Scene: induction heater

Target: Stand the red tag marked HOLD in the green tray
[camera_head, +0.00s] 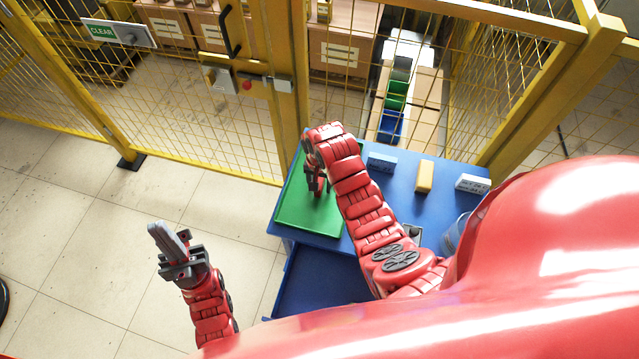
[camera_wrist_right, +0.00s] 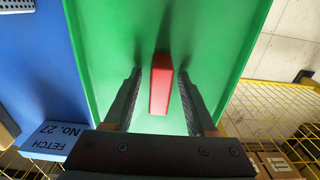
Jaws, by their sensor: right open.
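The red tag (camera_wrist_right: 161,88) is over the floor of the green tray (camera_wrist_right: 110,30), between the fingers of my right gripper (camera_wrist_right: 163,100) in the right wrist view. The fingers are open, with a gap on each side of the tag. The tag looks upright; no lettering can be read on it. In the head view the green tray (camera_head: 297,213) is at the left end of the blue table, and my right gripper (camera_head: 317,185) is low over it. My left gripper (camera_head: 168,242) is over the floor, away from the table; its finger gap is unclear.
On the blue table (camera_head: 400,190) stand a blue block (camera_head: 381,162), a yellow block (camera_head: 424,176) and a white-faced block (camera_head: 472,184). A blue block marked FETCH No. 27 (camera_wrist_right: 52,138) is beside the tray. A yellow mesh fence (camera_head: 215,125) runs behind the table.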

